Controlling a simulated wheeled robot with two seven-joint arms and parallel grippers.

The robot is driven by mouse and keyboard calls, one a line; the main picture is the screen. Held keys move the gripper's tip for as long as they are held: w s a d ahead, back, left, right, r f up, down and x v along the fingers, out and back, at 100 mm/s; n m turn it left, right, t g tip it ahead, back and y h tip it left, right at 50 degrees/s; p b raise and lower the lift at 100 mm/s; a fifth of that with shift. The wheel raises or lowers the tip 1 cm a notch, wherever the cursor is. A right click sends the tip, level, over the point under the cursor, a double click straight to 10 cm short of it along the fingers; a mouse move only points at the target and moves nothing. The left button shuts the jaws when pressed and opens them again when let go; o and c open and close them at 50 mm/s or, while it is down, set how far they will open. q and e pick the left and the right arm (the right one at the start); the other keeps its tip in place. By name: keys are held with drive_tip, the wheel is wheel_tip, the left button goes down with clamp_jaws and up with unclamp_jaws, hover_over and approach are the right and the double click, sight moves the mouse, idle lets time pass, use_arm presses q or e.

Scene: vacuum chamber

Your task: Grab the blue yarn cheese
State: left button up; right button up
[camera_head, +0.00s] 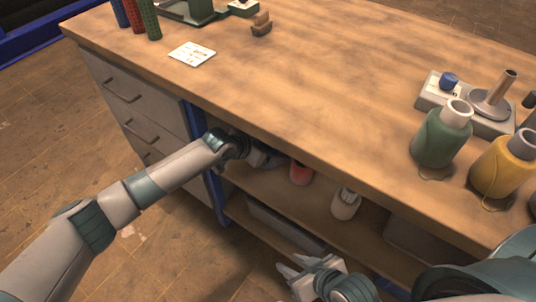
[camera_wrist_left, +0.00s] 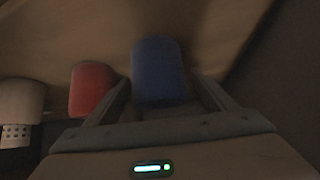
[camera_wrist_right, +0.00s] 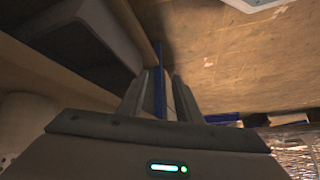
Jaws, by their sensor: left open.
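The blue yarn cheese (camera_wrist_left: 158,72) stands out in the left wrist view as a rounded blue cylinder. It lies between the fingers of my left gripper (camera_wrist_left: 168,90), toward their tips; I cannot tell whether they touch it. In the head view my left gripper (camera_head: 264,156) reaches under the tabletop into the shelf space, and the blue yarn cheese is mostly hidden there. The left gripper is open. My right gripper (camera_head: 288,270) is low in front of the bench, empty, with a narrow gap between its fingers in the right wrist view (camera_wrist_right: 163,82).
A red cylinder (camera_head: 301,172) stands just right of my left gripper, also in the left wrist view (camera_wrist_left: 92,88). A pale bottle-like item (camera_head: 345,203) is farther right on the shelf (camera_head: 270,190). The tabletop (camera_head: 290,75) overhangs closely; drawers (camera_head: 125,92) stand left.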

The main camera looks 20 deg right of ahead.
use_arm(q)
drive_tip(key=shift+x, duration=1.35)
drive_tip(key=c, duration=1.3)
